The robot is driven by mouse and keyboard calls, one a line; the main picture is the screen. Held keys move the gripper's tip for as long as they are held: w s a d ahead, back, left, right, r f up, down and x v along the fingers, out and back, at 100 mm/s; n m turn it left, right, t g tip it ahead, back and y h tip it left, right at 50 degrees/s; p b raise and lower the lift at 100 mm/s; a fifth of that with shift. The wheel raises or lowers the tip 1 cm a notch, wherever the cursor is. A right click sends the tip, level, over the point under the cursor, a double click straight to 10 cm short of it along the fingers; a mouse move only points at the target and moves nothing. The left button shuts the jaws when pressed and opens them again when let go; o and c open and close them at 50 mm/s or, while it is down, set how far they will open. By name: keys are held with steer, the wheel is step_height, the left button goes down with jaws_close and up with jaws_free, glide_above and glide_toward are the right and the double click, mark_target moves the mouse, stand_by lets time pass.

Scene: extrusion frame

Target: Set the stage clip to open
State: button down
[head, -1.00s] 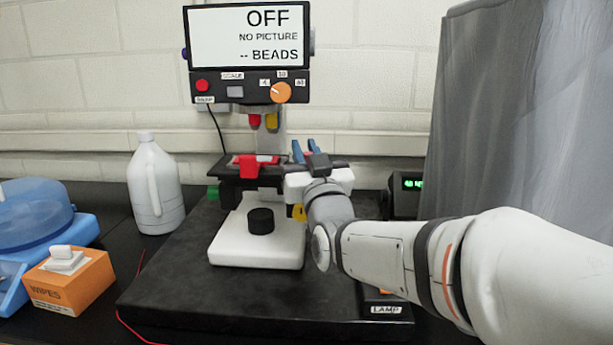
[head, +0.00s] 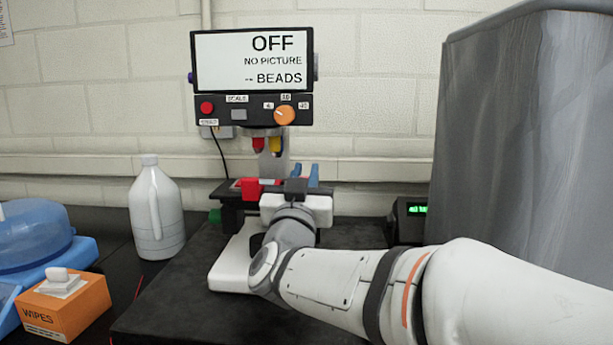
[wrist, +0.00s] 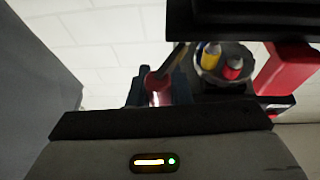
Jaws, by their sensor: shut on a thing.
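A microscope (head: 290,108) stands on a dark mat, with its black stage (head: 228,190) under red and yellow objectives (head: 267,146). A red block (head: 252,189) sits at the stage's front, left of my gripper. My gripper (head: 305,172) is at the stage's right part, its blue fingers pointing up and back. In the wrist view the fingers (wrist: 158,90) are close together, shut on a reddish piece (wrist: 158,92). I cannot tell whether this piece belongs to the stage clip. The red block also shows at the right of the wrist view (wrist: 287,70).
A white jug (head: 157,215) and an orange wipes box (head: 64,304) stand to the left. A black box with a green display (head: 408,217) and a grey cover (head: 510,130) are on the right. The monitor (head: 253,62) reads OFF, NO PICTURE.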

steer(key=c, duration=1.3)
jaws_free()
steer(key=shift+b+v, duration=0.3)
steer(key=shift+v, duration=3.6)
